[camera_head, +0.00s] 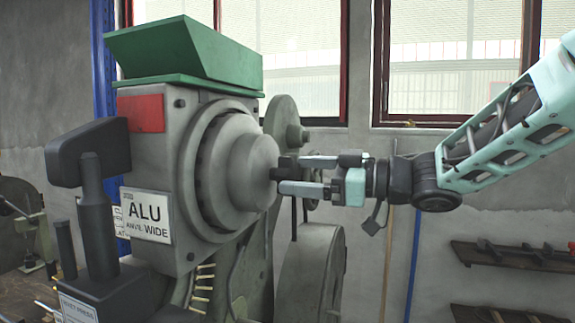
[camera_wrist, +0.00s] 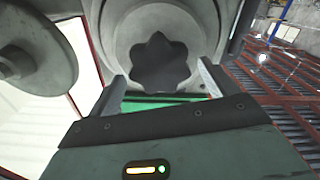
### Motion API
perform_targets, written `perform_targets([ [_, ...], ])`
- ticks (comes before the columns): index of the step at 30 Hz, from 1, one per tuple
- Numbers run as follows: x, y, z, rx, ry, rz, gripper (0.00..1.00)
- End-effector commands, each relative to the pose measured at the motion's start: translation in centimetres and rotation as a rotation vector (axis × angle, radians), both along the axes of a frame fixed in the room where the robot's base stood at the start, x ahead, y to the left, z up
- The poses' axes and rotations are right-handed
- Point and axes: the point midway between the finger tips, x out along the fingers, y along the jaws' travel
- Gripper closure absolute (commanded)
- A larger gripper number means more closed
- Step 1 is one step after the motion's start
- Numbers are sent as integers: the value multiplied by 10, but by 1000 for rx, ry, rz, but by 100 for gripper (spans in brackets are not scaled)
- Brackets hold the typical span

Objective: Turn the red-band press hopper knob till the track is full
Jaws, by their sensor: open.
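The press with the red band (camera_head: 142,113) stands on the left in the head view, under a green hopper (camera_head: 190,50). A large grey round hub (camera_head: 240,165) sticks out of its right side. In the wrist view a dark lobed knob (camera_wrist: 160,65) sits in the middle of the round grey housing (camera_wrist: 122,35). My gripper (camera_head: 282,175) is at the hub's face in the head view. In the wrist view my gripper (camera_wrist: 161,72) is open, one finger on each side of the knob. Contact cannot be told. Several brass rivets (camera_head: 203,286) line the track below the hub.
A white plate (camera_head: 147,214) reads ALU, ANVIL WIDE. A dark press head (camera_head: 88,152) juts out at the left. Another grey press (camera_head: 312,270) stands close behind, below my gripper. Wall shelves (camera_head: 515,256) are at the right.

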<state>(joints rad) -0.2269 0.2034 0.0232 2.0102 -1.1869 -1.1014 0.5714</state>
Motion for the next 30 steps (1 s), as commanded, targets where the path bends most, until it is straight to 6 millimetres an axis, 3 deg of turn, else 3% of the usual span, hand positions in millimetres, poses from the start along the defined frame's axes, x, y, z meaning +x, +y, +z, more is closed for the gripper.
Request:
perform_targets([
  [6,9,26,1,0,1,1,15],
  [18,12,32,0,0,-1,-1,15],
  [23,12,32,0,0,0,-1,57],
  [30,12,32,-1,-2,-8,-1,60],
])
